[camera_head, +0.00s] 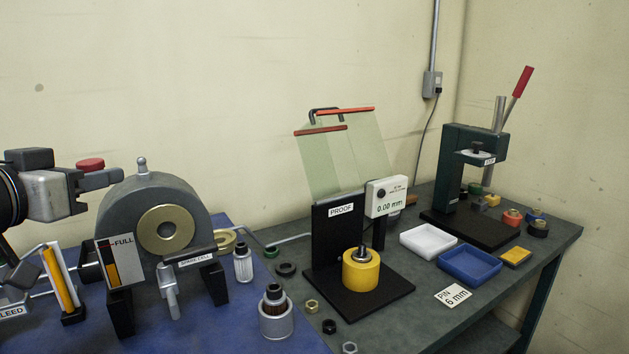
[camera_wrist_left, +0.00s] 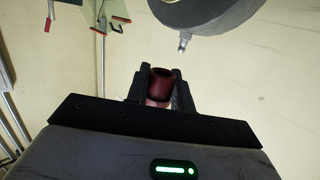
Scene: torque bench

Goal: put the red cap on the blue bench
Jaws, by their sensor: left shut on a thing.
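My left gripper (camera_head: 98,178) comes in from the left, raised above the bench beside the grey round housing. It is shut on the red cap (camera_head: 90,164), whose top shows above the fingers. In the left wrist view the dark red cap (camera_wrist_left: 160,82) sits between the two black fingers (camera_wrist_left: 160,90), and its lower part is partly hidden. The blue bench (camera_head: 235,325) is the blue top at the lower left, below the gripper and apart from the cap. My right gripper is not in view.
The grey housing (camera_head: 125,195) with a nipple on top stands close right of the gripper. A level gauge (camera_head: 115,262), a filter (camera_head: 276,315) and a small cylinder (camera_head: 243,262) stand on the blue bench. The grey-green bench holds a proof stand (camera_head: 335,240), trays and a press.

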